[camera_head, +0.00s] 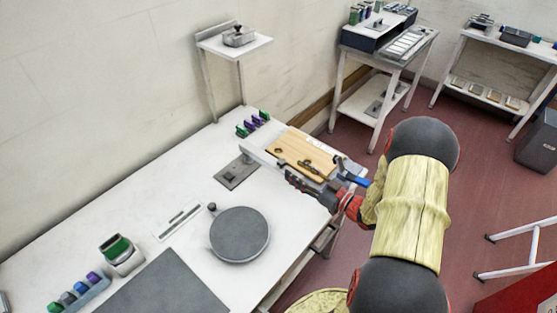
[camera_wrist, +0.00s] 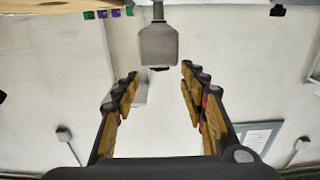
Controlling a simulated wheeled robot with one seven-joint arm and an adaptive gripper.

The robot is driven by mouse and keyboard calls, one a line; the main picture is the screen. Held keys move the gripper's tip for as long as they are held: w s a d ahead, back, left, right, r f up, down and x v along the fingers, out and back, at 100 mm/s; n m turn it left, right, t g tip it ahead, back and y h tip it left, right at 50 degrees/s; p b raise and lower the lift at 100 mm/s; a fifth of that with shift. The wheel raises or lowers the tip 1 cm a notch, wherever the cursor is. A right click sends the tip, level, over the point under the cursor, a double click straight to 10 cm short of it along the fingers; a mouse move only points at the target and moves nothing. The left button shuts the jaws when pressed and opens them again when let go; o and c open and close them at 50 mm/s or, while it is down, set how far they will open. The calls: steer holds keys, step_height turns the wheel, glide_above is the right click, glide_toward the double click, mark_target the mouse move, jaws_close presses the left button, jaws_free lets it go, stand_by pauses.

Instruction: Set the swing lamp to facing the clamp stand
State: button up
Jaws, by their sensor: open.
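I cannot tell the swing lamp for certain. In the wrist view a grey block-shaped head (camera_wrist: 158,45) on a thin stem shows ahead of my gripper (camera_wrist: 158,85), between the lines of its fingers and apart from them. This may be the lamp. My gripper is open, with nothing between its fingers. In the head view my gripper (camera_head: 287,174) reaches left over the table, beside a wooden board (camera_head: 295,147). A grey plate (camera_head: 236,175) with a short post stands left of it. I cannot make out which thing is the clamp stand.
The white table (camera_head: 160,190) bears a dark round disc (camera_head: 240,235), a grey mat (camera_head: 165,285), a green-topped container (camera_head: 120,250) and coloured clips (camera_head: 252,123). A small wall shelf (camera_head: 255,45) stands behind. Free table lies left of the plate. Other benches stand at the back right.

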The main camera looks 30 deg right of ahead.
mark_target(282, 161)
steer(key=b+x, duration=0.1)
steer(key=x, duration=0.6)
steer(key=shift+w, duration=0.2)
steer(key=shift+c, duration=0.2)
jaws_close()
stand_by(0.6)
